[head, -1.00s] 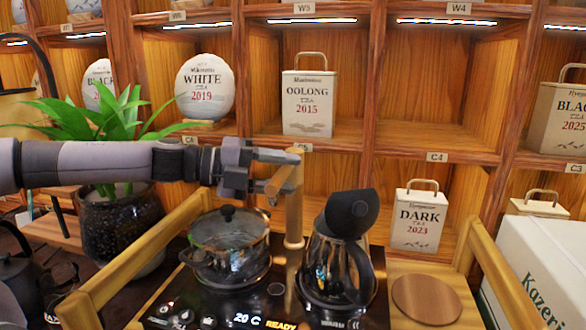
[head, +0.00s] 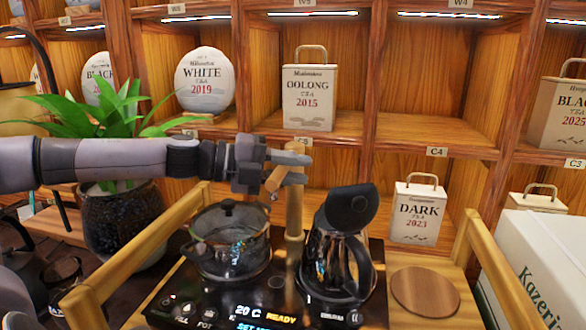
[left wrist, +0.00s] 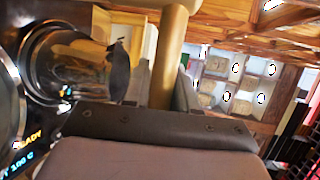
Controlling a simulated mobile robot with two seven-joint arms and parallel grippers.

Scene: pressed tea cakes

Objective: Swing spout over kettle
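The bamboo spout (head: 275,179) is a short tube at the top of an upright bamboo post (head: 294,215). Its cut end points toward the front left, over the side of the glass pot (head: 228,245). The glass kettle (head: 325,262), with a dark lid and handle, stands right of the post. My left gripper (head: 290,168) is at the spout and post top, its fingers reaching past them from the left. Whether the fingers close on the spout is hidden. The left wrist view shows the post (left wrist: 172,55) just beyond a finger, and a glass vessel. My right gripper is out of view.
A lit hob panel (head: 260,312) lies under pot and kettle, with wooden rails at both sides. A round wooden board (head: 425,290) lies at right. A potted plant (head: 110,215) stands behind my left arm. Shelves with tea tins, including the dark tea tin (head: 416,213), rise behind.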

